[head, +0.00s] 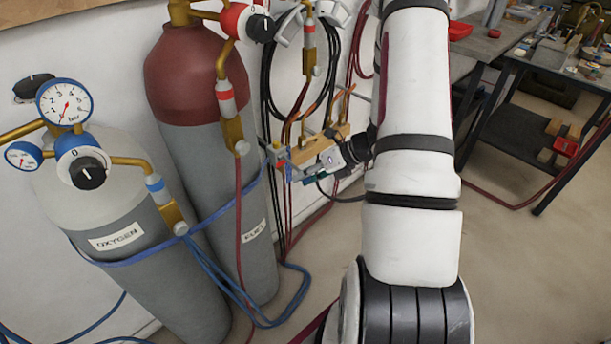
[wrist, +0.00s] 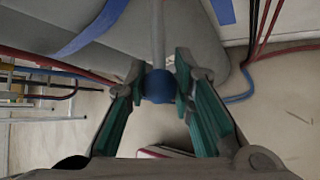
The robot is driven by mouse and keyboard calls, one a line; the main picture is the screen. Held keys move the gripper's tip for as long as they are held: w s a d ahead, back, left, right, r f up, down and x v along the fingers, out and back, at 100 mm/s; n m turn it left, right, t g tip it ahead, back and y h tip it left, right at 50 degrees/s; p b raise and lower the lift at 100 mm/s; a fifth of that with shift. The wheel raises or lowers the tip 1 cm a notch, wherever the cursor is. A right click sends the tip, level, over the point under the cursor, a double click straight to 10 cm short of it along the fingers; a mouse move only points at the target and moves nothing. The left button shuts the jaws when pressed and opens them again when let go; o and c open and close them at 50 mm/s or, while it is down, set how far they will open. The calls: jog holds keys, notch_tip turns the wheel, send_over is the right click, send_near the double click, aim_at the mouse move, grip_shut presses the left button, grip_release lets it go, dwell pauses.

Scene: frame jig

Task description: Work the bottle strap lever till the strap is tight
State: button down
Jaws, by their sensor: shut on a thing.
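The bottle strap lever shows in the wrist view as a grey rod (wrist: 157,35) with a blue ball knob (wrist: 158,87) on its end. My gripper (wrist: 159,80) has its green-padded fingers on either side of the knob and is shut on it. A blue strap (head: 132,256) runs around the grey oxygen bottle (head: 165,290) and the dark red-topped fuel bottle (head: 200,75). The strap also shows in the wrist view (wrist: 95,28). In the head view my gripper is partly hidden beside the fuel bottle, and I cannot make out the lever there. How tight the strap is cannot be told.
A pressure gauge (head: 65,102) and valves stand above the oxygen bottle. Blue hoses (head: 240,297) lie on the floor in front of the bottles. Red and black hoses hang on the wall behind. A workbench (head: 545,60) stands at the right; the floor before it is open.

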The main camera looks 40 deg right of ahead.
jog(key=shift+w+r, duration=0.1)
jog(key=shift+r, duration=0.1)
jog(key=c, duration=1.3)
grip_release()
jog(key=shift+c, duration=0.2)
jog(key=shift+f, duration=0.1)
jog(key=v, duration=1.2)
